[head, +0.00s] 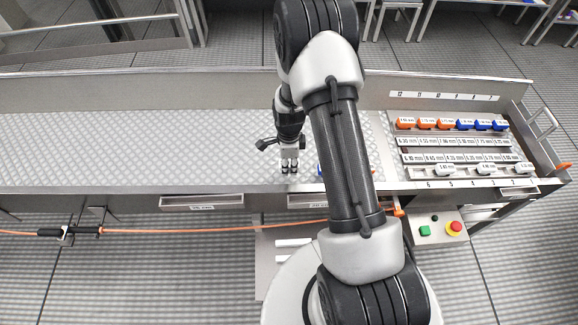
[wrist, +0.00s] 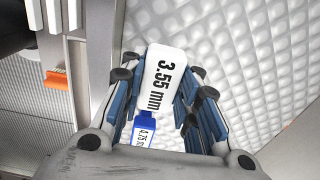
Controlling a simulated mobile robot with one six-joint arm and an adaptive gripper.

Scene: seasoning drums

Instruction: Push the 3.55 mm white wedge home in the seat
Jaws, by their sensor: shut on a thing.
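My gripper (head: 289,168) points down, low over the dimpled metal surface left of my forearm in the head view. In the wrist view its fingers (wrist: 165,100) are shut on the white wedge (wrist: 162,75), whose label reads 3.55 mm. A blue piece (wrist: 141,132) with a white label, seemingly 4.75 mm, shows just below the wedge in the picture; I cannot tell whether they touch. In the head view the wedge is too small to make out between the fingers. I cannot pick out the seat clearly in either view.
A rack (head: 455,143) at the right holds orange and blue tagged pieces, rows of white labels and a few pale wedges. A control box (head: 438,229) with green and red buttons stands in front. An orange cable (head: 200,226) runs along the front. The dimpled surface (head: 130,135) at left is clear.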

